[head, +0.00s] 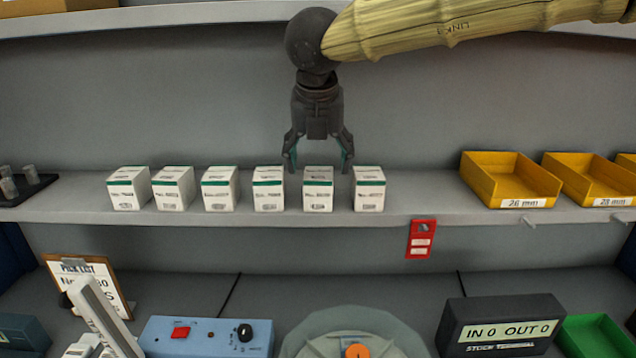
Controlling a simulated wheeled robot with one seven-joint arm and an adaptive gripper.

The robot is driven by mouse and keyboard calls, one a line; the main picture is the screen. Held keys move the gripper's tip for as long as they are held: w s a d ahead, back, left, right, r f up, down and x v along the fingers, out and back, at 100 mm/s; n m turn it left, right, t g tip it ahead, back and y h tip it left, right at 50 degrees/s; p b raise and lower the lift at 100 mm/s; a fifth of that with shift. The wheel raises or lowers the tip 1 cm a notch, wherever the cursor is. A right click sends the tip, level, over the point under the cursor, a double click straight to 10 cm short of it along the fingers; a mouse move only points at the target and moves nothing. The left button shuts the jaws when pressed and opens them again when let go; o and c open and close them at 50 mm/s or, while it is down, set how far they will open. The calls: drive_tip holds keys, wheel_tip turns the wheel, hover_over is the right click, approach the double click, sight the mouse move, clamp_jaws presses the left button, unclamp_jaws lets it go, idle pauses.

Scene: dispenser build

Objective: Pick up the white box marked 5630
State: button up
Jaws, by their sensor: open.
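Several white boxes with green bands stand upright in a row on the middle shelf. Their printed markings are too small to read, so I cannot tell which one is marked 5630. My gripper (319,168) points down, open, with its fingertips on either side of the top of the fifth box from the left (318,190). Nothing is clearly held. The fourth box (268,190) and the sixth box (369,190) stand close on either side, with narrow gaps.
Yellow bins (509,203) stand on the shelf's right, a dark tray with grey cylinders (29,172) on its left. A red tag (421,239) hangs at the shelf edge. Below are a pick list (120,285), a blue control box (212,338) and a stock terminal (497,312).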

sight(319, 172)
drive_tip(key=x, duration=0.3)
drive_tip(key=shift+w, duration=0.15)
drive_tip(key=shift+f+p, duration=0.3)
drive_tip(key=shift+p, duration=0.25)
drive_tip(key=p+x, duration=0.1)
drive_tip(key=x, duration=0.3)
drive_tip(key=shift+w+f+p, duration=0.25)
drive_tip(key=shift+p, duration=0.15)
drive_tip(key=shift+s, duration=0.1)
drive_tip(key=c, duration=1.2)
